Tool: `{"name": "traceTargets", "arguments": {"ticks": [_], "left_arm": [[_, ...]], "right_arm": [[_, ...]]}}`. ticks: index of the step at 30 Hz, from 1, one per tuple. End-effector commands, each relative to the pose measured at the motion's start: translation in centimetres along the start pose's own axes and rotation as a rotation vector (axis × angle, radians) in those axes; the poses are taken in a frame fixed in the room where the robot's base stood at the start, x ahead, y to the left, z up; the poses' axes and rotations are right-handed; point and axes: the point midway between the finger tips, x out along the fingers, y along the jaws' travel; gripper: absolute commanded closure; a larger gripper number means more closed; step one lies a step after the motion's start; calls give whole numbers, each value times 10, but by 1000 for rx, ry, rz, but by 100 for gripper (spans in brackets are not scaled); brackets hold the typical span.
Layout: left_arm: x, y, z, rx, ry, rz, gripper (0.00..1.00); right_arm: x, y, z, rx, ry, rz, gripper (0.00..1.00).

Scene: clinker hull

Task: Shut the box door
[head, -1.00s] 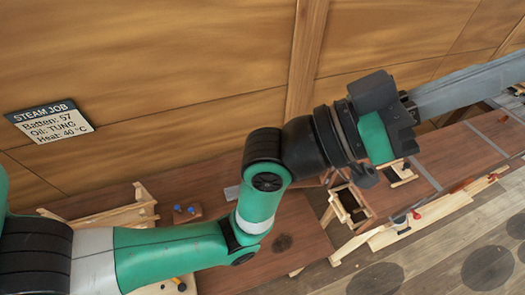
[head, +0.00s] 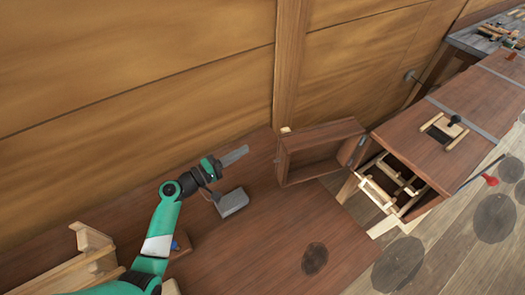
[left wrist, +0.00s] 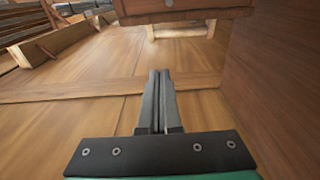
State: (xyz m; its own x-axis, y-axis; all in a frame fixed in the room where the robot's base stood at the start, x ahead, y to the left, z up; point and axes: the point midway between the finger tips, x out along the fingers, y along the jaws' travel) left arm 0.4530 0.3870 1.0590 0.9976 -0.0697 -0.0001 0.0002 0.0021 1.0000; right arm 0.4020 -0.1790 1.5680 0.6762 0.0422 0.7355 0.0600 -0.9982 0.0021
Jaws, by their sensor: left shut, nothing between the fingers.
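The long reddish-brown box (head: 450,125) lies at the right in the head view. Its near end is open and shows a pale wooden rack (head: 392,187) inside. The box door (head: 320,152), a framed brown panel, stands swung out to the left of the opening, with a grey hinge at its right edge. My left gripper (head: 238,155) is left of the door, apart from it, pointing right with its fingers shut and empty. The left wrist view shows the same shut fingers (left wrist: 158,98) with nothing between them. My right gripper is not in view.
A grey block (head: 232,203) sits on the brown bench top (head: 265,245) just below my left gripper. A pale wooden frame (head: 90,245) stands at lower left. The plank wall (head: 130,80) with an upright post (head: 289,65) rises behind. The bench between block and door looks clear.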

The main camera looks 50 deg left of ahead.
Motion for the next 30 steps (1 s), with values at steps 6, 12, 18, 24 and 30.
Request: {"name": "traceTargets", "arguments": {"ticks": [6,12,18,24,30], "left_arm": [[27,1,2,3,-5,1,100],[71,0,2,4,-6,1,100],[97,4,13,1,-5,-2,100],[88,2,35,2,-4,-1,100],[86,1,39,3,-2,0,100]], "right_arm": [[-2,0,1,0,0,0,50],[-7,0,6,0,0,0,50],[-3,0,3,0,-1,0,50],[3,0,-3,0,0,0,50],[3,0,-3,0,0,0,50]]}}
